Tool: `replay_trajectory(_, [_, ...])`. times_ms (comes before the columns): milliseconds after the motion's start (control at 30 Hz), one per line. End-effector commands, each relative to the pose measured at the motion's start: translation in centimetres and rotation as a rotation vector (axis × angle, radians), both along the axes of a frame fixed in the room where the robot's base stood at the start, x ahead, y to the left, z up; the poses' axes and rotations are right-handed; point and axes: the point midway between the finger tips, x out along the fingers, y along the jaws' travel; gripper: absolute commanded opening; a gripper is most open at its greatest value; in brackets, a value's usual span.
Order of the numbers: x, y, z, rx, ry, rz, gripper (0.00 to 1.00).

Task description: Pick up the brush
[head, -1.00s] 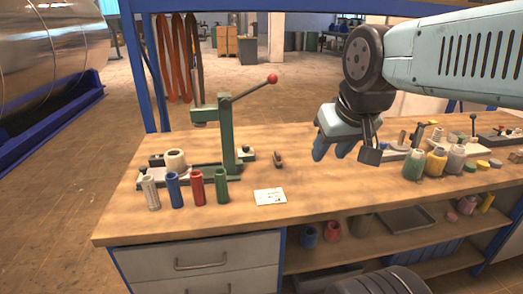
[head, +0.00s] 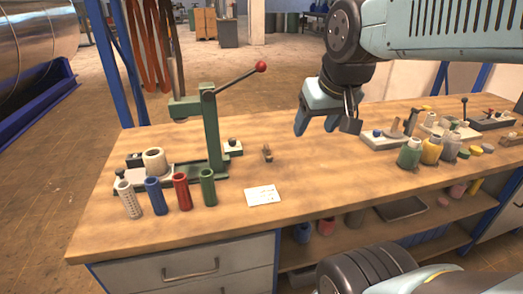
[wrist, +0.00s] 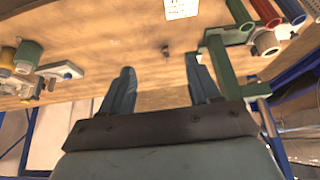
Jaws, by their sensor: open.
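A small brown object that looks like the brush (head: 267,153) sits on the wooden bench (head: 330,180), right of the green lever press. It also shows as a small dark shape (wrist: 166,52) in the wrist view, ahead of and between my fingertips. My gripper (head: 316,123) is above the bench, right of the brush in the head view, with fingers pointing down. In the wrist view the two blue fingers (wrist: 160,68) are spread apart with nothing between them. The brush is too small to make out its bristles.
The green press (head: 213,135) with a red-knobbed lever stands left of the brush. Several coloured tubes (head: 181,192) stand in front of it. A white card (head: 263,195) lies near the front edge. Bottles (head: 410,152) and fixtures fill the right. The bench around the brush is mostly clear.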

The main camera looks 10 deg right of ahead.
Motion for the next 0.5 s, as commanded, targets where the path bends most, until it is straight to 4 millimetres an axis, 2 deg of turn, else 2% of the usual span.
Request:
replay_trajectory(267, [7.5,0.0,-1.2,0.01,0.03,0.004,0.62])
replay_trajectory(500, [14.3,-0.1,-3.5,0.013,0.05,0.003,0.62])
